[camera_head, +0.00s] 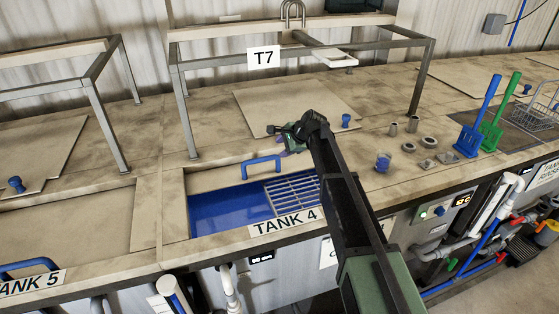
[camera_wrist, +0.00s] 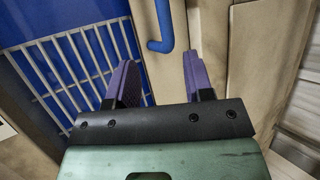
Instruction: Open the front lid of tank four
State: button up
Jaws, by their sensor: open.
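Tank four, with its "TANK 4" label (camera_head: 286,221), is at the centre of the head view. Its front opening shows a blue interior (camera_head: 225,208) and a pale metal grate (camera_head: 292,191) on the right. A blue bar handle (camera_head: 262,165) stands at the back edge of the opening; the lid panel itself is hard to make out. My gripper (camera_head: 287,150) is above the tank's back right corner, to the right of the handle. In the wrist view my gripper (camera_wrist: 157,62) has its purple fingers apart with nothing between them. The end of the blue handle (camera_wrist: 164,28) lies just past the fingertips.
A metal frame labelled T7 (camera_head: 264,58) stands behind the tank. A rear panel with a blue knob (camera_head: 346,120) lies under it. Tank five (camera_head: 32,281) is at left.

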aim_at(262, 159)
jog(key=b+x, duration=0.2)
jog(key=x, duration=0.1)
jog(key=b+x, duration=0.3)
jog(key=x, duration=0.1)
jog(key=a+b+x, duration=0.1)
jog(key=b+x, duration=0.2)
jog(key=x, duration=0.1)
jog(key=shift+s+r, duration=0.2)
jog(key=shift+r, duration=0.1)
jog(key=shift+w+a+f+b, duration=0.15)
jog(key=shift+a+f+b, duration=0.05)
jog(key=shift+a+b, duration=0.15)
jog(key=shift+r, duration=0.15)
grip_shut()
